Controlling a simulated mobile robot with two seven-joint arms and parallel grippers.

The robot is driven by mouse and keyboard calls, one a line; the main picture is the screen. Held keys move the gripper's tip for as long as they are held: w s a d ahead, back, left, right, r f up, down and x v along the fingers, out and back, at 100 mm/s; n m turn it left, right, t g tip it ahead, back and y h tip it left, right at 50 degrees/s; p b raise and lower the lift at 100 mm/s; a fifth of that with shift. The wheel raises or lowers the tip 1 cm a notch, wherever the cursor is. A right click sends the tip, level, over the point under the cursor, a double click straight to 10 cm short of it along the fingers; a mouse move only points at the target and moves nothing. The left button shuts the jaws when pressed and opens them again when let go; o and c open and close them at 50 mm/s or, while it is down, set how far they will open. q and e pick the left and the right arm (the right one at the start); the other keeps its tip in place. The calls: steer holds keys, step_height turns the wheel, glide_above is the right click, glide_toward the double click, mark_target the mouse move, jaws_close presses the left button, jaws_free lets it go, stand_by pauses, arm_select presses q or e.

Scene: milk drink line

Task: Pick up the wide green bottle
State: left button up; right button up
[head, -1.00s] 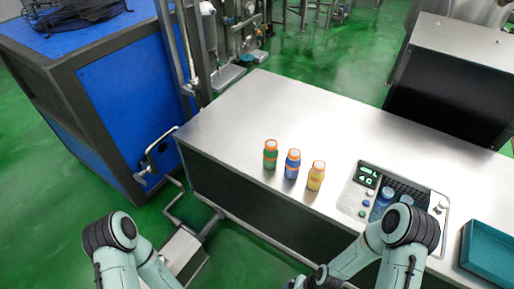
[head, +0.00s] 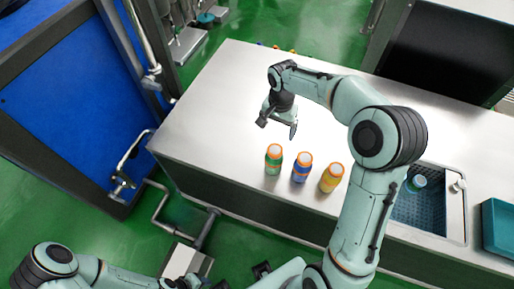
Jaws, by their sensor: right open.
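The green bottle (head: 274,160) with an orange-rimmed pale cap stands upright at the left end of a row on the steel counter. A blue bottle (head: 301,168) and a yellow bottle (head: 331,179) stand to its right. My right gripper (head: 278,128) is open and empty, pointing down over the counter, just beyond the green bottle in the picture and apart from it. My left arm lies low at the left; dark parts at the bottom edge may belong to its gripper, but its jaws cannot be made out.
The steel counter (head: 215,110) is bare left of the bottles. A sunken basin (head: 420,213) at the right holds a blue-green bottle (head: 418,183). A teal tray (head: 500,228) is at the far right. Small orange-topped items (head: 276,46) show at the counter's far edge.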

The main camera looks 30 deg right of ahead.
mark_target(275, 150)
steer(key=f, duration=0.7)
steer(key=shift+s+f, duration=0.25)
steer(key=shift+s, duration=0.1)
steer(key=f, duration=0.5)
steer(key=shift+a+f, duration=0.3)
jaws_close()
